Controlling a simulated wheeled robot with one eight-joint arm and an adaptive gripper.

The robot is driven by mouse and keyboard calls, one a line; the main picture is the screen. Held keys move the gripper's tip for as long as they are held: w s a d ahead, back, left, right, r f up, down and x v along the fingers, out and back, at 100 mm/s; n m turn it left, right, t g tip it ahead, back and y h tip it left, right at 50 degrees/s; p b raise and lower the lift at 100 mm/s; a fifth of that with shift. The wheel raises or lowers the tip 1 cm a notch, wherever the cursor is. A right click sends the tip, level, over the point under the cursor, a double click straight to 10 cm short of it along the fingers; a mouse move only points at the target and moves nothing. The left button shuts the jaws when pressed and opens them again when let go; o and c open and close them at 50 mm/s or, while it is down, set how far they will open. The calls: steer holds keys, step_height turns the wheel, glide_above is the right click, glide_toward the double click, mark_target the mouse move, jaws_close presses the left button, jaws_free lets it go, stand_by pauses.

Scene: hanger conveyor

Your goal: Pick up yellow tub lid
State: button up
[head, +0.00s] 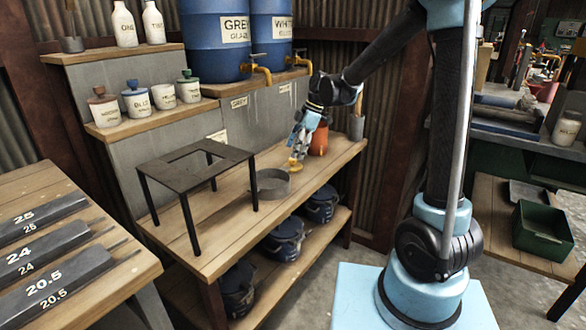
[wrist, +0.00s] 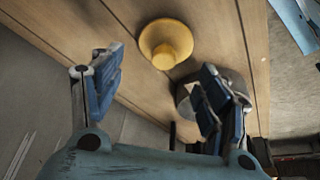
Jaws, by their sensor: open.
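The yellow tub lid (head: 295,164) lies on the wooden bench, just behind the grey round dish. In the wrist view the lid (wrist: 167,43) shows a round flange with a raised knob. My gripper (head: 298,148) is above the lid, pointing down. In the wrist view my gripper (wrist: 160,72) is open, with nothing between its blue fingers. The lid shows beyond the fingertips, between the two fingers. I cannot tell the exact height of the fingers above it.
The grey round dish (head: 273,184) sits close by, partly behind the right finger in the wrist view. A dark metal stand (head: 196,161) is at left on the bench (head: 225,246). An orange pot (head: 319,141) stands close behind the gripper. Blue barrels (head: 213,40) with taps are above.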

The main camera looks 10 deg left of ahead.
mark_target(293, 160)
steer(key=shift+d+x, duration=0.2)
steer(key=shift+x, duration=1.1)
steer(key=shift+d+x, duration=0.15)
steer(key=shift+x, duration=1.1)
steer(key=shift+f, duration=0.15)
steer(key=shift+c, duration=0.6)
steer(key=c, duration=0.5)
